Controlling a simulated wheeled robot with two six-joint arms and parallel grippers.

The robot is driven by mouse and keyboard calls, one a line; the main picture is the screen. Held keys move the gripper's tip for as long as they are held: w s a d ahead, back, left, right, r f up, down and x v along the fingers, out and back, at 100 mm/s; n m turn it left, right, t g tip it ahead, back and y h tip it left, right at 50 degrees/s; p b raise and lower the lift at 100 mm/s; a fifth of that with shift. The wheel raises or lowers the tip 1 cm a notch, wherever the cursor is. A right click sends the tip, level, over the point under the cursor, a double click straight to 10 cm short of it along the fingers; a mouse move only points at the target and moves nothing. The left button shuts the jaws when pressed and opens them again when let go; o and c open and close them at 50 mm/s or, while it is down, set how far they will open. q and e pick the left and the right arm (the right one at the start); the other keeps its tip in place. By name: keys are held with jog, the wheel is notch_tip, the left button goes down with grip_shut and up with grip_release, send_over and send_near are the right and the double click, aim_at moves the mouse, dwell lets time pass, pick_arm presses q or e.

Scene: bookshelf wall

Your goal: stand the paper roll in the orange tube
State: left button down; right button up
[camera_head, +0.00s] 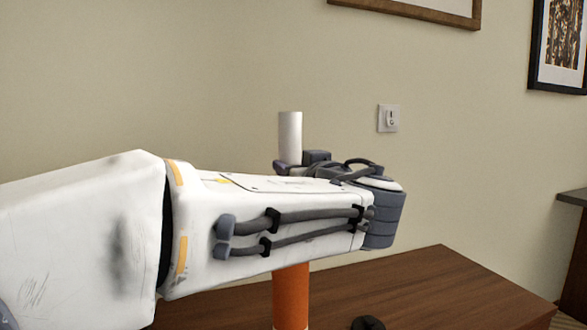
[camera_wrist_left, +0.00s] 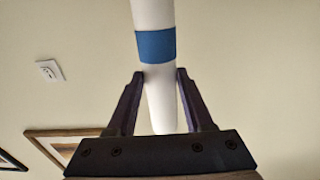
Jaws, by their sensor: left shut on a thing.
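The paper roll (camera_head: 290,135) is a white cylinder and stands about upright behind my left arm in the head view. In the left wrist view the roll (camera_wrist_left: 154,14) carries a blue band. My left gripper (camera_head: 289,167) is shut on the roll, with a finger on each side of it in the wrist view (camera_wrist_left: 160,76). The orange tube (camera_head: 291,296) shows below my arm, nearly in line under the roll. The tube's top and the roll's lower end are hidden by my arm, so I cannot tell whether they meet. My right gripper is out of view.
A brown wooden tabletop (camera_head: 440,290) lies beneath, with bare room to the right of the tube. A small dark object (camera_head: 367,323) shows at the bottom edge. The wall behind has a light switch (camera_head: 389,118) and framed pictures (camera_head: 558,45).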

aim_at(294, 132)
pick_arm(q)
jog(key=shift+c, duration=1)
grip_release()
jog(key=shift+r, duration=0.15)
jog(key=shift+r+p, duration=0.7)
jog(key=shift+r, duration=2.2)
jog(key=shift+s, duration=0.1)
